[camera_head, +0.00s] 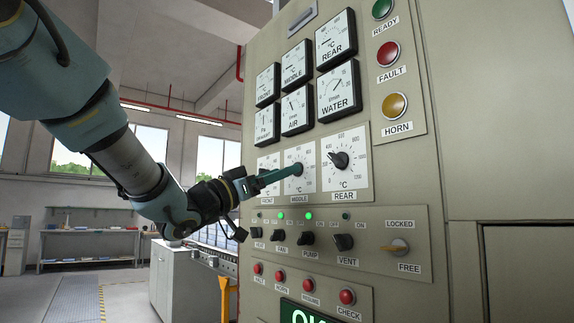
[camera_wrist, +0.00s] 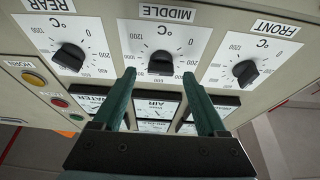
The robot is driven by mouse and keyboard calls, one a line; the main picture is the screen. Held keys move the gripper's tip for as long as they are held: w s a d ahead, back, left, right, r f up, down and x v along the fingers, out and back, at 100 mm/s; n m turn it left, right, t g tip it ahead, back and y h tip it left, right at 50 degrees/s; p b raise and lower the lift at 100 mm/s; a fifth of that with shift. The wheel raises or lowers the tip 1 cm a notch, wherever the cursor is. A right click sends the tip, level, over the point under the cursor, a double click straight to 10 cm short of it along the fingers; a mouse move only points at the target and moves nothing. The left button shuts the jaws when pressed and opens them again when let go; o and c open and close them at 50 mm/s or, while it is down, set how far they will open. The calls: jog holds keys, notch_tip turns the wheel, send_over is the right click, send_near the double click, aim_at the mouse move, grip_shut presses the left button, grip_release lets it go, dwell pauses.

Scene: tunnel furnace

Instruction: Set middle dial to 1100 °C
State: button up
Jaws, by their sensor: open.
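The middle dial (camera_wrist: 161,63) is a black knob on a white °C scale plate labelled MIDDLE, upside down in the wrist view. In the head view its plate (camera_head: 301,186) sits between the FRONT and REAR plates, and my fingers partly cover the knob. My gripper (camera_wrist: 160,76) has two teal fingers, open, with the tips on either side of the middle knob and nothing clearly held. In the head view my gripper (camera_head: 290,171) reaches the middle plate from the left. I cannot tell whether the fingers touch the knob or which value it points at.
The rear dial (camera_head: 339,160) and front dial (camera_wrist: 245,73) flank the middle one closely. Gauges (camera_head: 297,110) stick out above. Below are black switches (camera_head: 307,238), a locked/free lever (camera_head: 397,247) and red buttons (camera_head: 308,284). Open room lies left of the panel.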

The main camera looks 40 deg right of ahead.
jog(key=shift+x, duration=1.25)
jog(key=shift+c, duration=0.3)
jog(key=shift+f, duration=0.15)
grip_shut()
